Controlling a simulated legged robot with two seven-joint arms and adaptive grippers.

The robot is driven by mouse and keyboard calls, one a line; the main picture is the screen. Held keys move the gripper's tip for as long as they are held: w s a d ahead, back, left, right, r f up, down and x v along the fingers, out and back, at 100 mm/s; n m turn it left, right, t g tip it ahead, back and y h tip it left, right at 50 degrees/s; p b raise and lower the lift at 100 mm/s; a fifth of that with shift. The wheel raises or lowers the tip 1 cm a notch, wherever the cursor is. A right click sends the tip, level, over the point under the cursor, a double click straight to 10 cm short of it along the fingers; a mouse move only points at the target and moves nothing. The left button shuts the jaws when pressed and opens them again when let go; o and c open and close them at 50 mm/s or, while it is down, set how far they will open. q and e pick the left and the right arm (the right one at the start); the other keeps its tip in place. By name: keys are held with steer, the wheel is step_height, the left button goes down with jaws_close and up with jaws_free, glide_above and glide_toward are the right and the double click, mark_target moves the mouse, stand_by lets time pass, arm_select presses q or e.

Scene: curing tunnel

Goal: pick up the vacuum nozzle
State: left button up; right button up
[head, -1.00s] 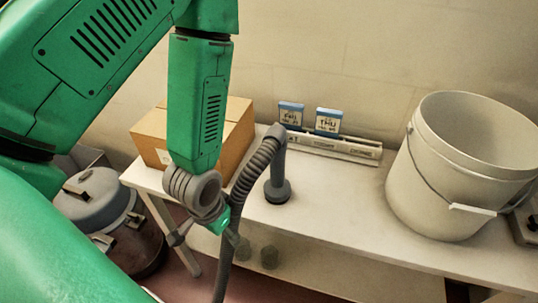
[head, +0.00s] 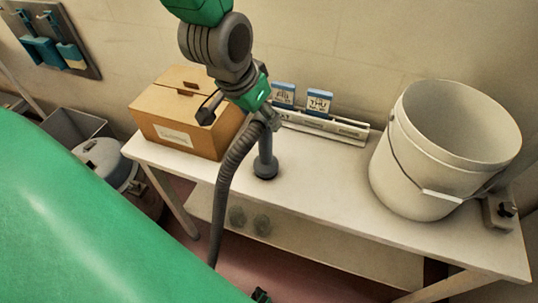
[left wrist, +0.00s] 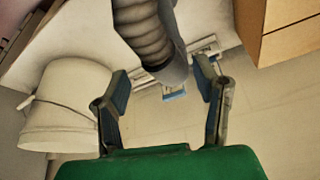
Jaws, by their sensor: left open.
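The vacuum nozzle (head: 265,160) is a dark grey tube with a round foot. It stands upright on the white table (head: 310,185), and a ribbed grey hose (head: 225,180) curves from its top over the front edge. My left gripper (head: 240,112) is open at the nozzle's top, hiding part of the hose bend. In the left wrist view, the open fingers (left wrist: 162,85) stand either side of the smooth nozzle end (left wrist: 174,72), which lies nearer the right finger. I cannot tell whether either finger touches it.
A cardboard box (head: 185,135) is close on the left of the nozzle. A white rail (head: 330,127) with blue-topped day cards (head: 319,101) is behind it. A large bucket (head: 425,170) stands at right. The table between nozzle and bucket is clear.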

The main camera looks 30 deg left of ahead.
mark_target(265, 143)
arm_select(q)
steer(key=shift+w+f, duration=0.25)
steer(key=shift+f, duration=0.45)
steer(key=shift+w+f, duration=0.1)
steer(key=shift+f, duration=0.15)
steer(key=shift+w+a+f, duration=0.1)
steer(key=shift+a+f, duration=0.1)
steer(key=shift+a, duration=0.15)
steer(key=f, duration=0.1)
steer(key=w+a+f, duration=0.1)
steer(key=w+f, duration=0.1)
steer(key=f, duration=0.1)
steer(key=shift+w+a, duration=0.25)
steer(key=shift+w+d+f, duration=0.1)
steer(key=shift+d+f, duration=0.15)
steer(key=shift+d+r, duration=0.15)
steer(key=shift+d, duration=0.6)
steer(key=c, duration=0.7)
steer(key=shift+a, duration=0.15)
jaws_close()
steer(key=shift+a, duration=0.7)
steer(key=shift+d, duration=0.1)
arm_select(e)
steer(key=shift+s+a, duration=0.1)
steer(key=shift+a, duration=0.5)
